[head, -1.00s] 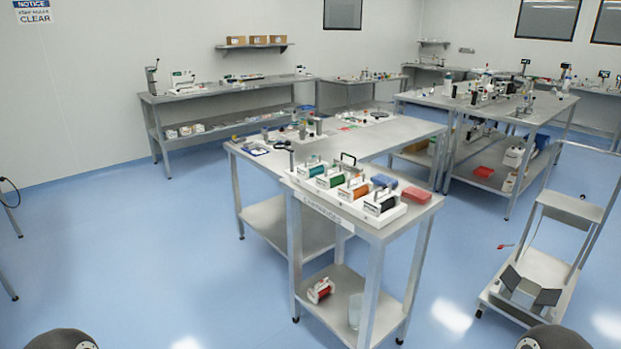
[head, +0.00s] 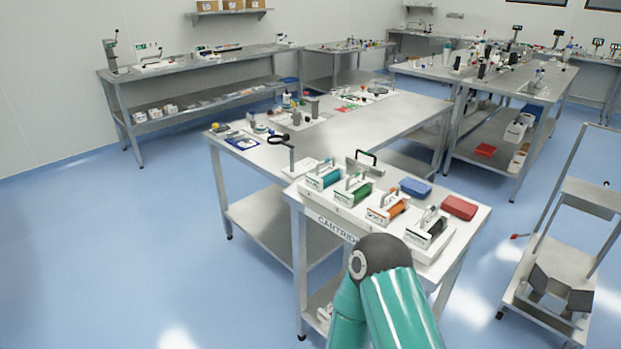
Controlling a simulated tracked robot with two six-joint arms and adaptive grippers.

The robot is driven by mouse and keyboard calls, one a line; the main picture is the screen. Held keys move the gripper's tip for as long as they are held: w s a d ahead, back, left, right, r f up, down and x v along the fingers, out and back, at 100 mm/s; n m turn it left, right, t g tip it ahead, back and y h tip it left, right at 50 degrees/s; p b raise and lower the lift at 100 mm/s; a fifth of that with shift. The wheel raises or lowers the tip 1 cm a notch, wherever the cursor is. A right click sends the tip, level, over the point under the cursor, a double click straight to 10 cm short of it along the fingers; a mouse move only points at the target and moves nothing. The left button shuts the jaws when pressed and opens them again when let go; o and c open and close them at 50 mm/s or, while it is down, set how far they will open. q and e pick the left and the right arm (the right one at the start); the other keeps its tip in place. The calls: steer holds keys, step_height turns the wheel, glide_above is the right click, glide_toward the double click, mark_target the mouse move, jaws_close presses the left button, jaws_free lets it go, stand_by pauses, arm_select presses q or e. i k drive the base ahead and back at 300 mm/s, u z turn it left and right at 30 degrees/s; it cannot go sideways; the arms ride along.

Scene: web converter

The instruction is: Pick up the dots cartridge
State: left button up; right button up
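Several cartridges with grey handles stand in a row in a white rack on the small metal cart (head: 478,222). They are a teal cartridge (head: 323,177), a green cartridge (head: 354,191), an orange cartridge (head: 388,210) and a black cartridge (head: 428,232). Their label prints are too small to read, so I cannot tell which is the dots cartridge. A further cartridge (head: 325,313) on the cart's lower shelf is mostly hidden. One of my teal arm links rises in front of the cart and covers part of its front edge. Neither gripper shows.
A blue box (head: 415,188) and a red box (head: 459,207) lie behind the cartridges. A grey block with a black handle (head: 365,163) stands at the back. A long metal table (head: 385,125) adjoins behind. A trolley (head: 580,205) stands right. The floor at left is clear.

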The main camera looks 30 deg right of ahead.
mark_target(351, 195)
steer(key=z, duration=0.2)
steer(key=i, duration=1.1)
steer(key=z, duration=0.6)
steer(key=k, duration=0.85)
steer(key=z, duration=0.2)
steer(key=i, duration=0.9)
steer(key=u, duration=0.1)
